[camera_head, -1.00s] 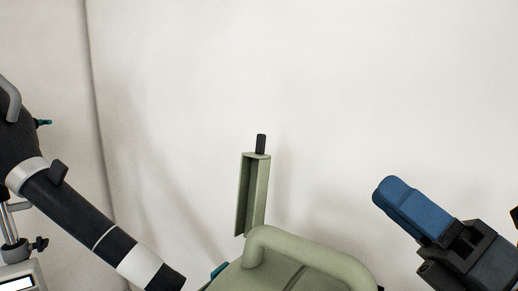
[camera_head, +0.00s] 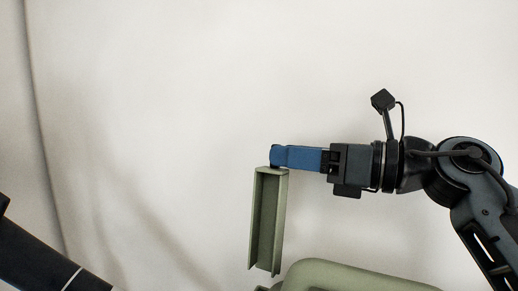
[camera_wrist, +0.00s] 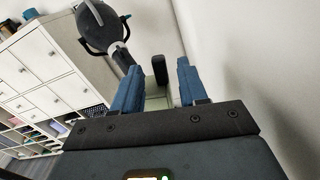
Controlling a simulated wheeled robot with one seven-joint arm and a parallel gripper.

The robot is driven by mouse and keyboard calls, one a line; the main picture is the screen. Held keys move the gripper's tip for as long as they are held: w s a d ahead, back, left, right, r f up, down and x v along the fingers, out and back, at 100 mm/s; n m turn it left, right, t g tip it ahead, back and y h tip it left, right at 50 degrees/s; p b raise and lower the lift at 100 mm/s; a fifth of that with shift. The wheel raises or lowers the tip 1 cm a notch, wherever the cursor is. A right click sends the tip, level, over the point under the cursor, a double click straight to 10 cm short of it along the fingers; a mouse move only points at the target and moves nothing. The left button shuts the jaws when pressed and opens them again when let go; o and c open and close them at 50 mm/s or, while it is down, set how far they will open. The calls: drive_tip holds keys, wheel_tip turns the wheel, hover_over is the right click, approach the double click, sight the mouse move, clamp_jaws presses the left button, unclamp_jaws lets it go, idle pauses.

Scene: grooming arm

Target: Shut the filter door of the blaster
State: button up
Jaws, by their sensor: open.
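The filter door (camera_head: 268,222) is a pale green channel-shaped panel. It stands open and nearly upright above the green blaster body (camera_head: 365,273), whose rounded top shows at the bottom of the head view. My gripper (camera_head: 276,156) comes in level from the right, with its blue fingers at the door's top edge. In the wrist view my gripper (camera_wrist: 157,78) is open, and the door's black tab (camera_wrist: 160,69) shows between the two fingers. I cannot tell whether either finger touches it. The door's hinge end is not clear.
A black hose (camera_head: 45,262) crosses the lower left of the head view. A plain pale wall (camera_head: 150,90) fills the background. The wrist view shows a white shelf unit (camera_wrist: 48,72) and a dark rounded object with a hoop (camera_wrist: 100,24) at the upper left.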

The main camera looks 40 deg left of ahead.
drive_tip(key=shift+p+x, duration=0.45)
drive_tip(key=shift+x, duration=2)
clamp_jaws()
